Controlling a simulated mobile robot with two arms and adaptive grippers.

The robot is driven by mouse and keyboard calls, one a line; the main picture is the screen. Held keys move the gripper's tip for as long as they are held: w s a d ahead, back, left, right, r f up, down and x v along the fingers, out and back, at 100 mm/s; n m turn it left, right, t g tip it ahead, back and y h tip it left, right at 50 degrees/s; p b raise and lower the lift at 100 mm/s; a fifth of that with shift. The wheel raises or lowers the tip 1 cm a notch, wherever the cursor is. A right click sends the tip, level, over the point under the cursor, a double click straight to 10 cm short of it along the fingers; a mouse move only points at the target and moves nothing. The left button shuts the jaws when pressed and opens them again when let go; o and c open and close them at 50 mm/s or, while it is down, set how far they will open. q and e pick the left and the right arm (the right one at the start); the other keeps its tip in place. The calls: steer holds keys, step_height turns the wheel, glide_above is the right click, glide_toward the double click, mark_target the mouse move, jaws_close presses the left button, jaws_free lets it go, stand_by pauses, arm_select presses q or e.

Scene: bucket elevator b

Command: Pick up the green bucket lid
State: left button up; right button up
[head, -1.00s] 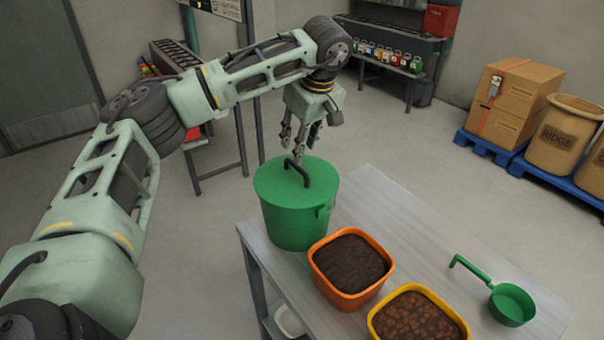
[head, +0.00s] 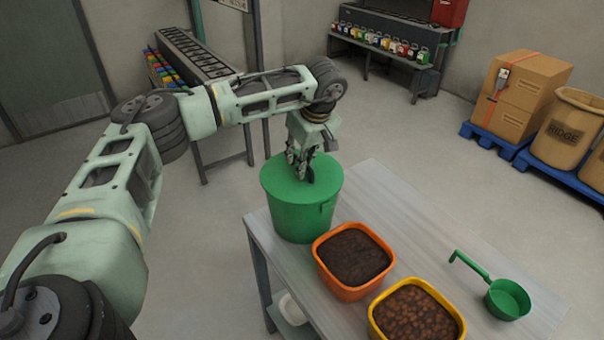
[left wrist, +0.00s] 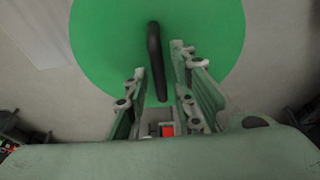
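The green bucket (head: 300,215) stands upright on the left end of the grey table, with its flat green lid (head: 283,174) on top. My left gripper (head: 302,172) points down just above the lid, around its dark handle. In the left wrist view, the black handle (left wrist: 155,60) rises from the green lid (left wrist: 105,50) and its near end reaches between the two fingers of my left gripper (left wrist: 160,75). The fingers are apart, with space on both sides of the handle. My right gripper is not in view.
On the table (head: 420,225), an orange tub (head: 353,293) of dark soil stands close to the bucket, beside a yellow tub (head: 375,325) of brown pellets. A green scoop (head: 508,300) lies at the right. The table's back middle is clear.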

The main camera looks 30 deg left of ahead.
arm_select(q)
jaws_close()
steer(key=shift+r, duration=0.15)
stand_by(0.4)
